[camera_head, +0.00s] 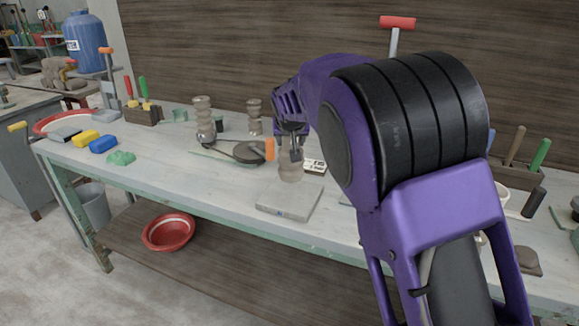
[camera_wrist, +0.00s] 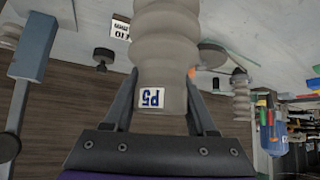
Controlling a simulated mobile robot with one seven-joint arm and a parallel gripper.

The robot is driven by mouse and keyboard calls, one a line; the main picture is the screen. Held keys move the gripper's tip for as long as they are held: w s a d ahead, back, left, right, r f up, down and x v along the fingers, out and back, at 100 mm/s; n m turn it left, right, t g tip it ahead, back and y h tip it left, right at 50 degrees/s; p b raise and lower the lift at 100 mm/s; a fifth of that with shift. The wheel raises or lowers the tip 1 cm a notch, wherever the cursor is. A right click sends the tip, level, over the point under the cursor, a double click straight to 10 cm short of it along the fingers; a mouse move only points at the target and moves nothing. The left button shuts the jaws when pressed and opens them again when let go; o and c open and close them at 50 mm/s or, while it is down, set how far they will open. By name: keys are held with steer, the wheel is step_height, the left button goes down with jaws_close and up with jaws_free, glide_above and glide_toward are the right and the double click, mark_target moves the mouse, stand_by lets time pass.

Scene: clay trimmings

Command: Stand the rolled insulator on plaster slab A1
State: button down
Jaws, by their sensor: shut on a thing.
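A grey-beige ribbed insulator (camera_wrist: 165,45) with a blue-and-white "P5" label fills the middle of the wrist view. My gripper (camera_wrist: 162,78) is shut on its labelled end, one finger on each side. In the head view the lower part of the insulator (camera_head: 290,168) shows below my gripper (camera_head: 291,150), looking upright. It is over or just behind the rear part of a pale square plaster slab (camera_head: 288,203). I cannot tell whether it touches the slab. I cannot read an A1 mark on the slab. My arm hides part of the bench to the right.
Two ribbed insulators (camera_head: 204,120) (camera_head: 254,117) stand at the back left of the bench. A board with a dark round tool (camera_head: 247,151) lies left of the slab. A white card (camera_head: 315,166) lies behind it.

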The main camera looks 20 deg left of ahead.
steer(key=shift+f+b, duration=0.35)
steer(key=shift+f, duration=2.2)
steer(key=shift+f, duration=0.1)
steer(key=shift+f, duration=0.15)
steer(key=shift+c, duration=1)
jaws_free()
steer(key=shift+s+r, duration=0.1)
steer(key=shift+r, duration=0.25)
steer(key=v, duration=1.1)
steer(key=shift+s+r, duration=0.15)
steer(key=shift+s, duration=0.1)
